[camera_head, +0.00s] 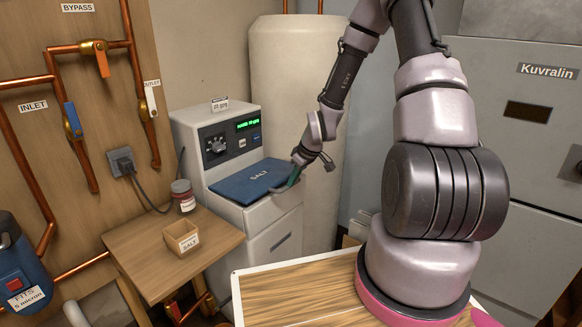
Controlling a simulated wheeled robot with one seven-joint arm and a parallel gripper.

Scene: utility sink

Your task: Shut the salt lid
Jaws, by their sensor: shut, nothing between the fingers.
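The salt lid (247,184) is a blue panel marked SALT on the low front part of the grey softener cabinet (268,216). It looks flat or nearly flat on its opening; a small gap cannot be ruled out at this size. My gripper (289,185) is at the right front corner of the lid, at or just above its edge. It is shut with nothing in it. Whether it touches the lid cannot be told. The fingertips are small and partly hidden by the wrist.
A small wooden table (140,250) at the left holds an open box marked SALT (182,238) and a lidded jar (183,195). A tall beige tank (297,95) stands behind the cabinet. Copper pipes (80,160) run on the left wall. A wooden top (290,295) lies in front.

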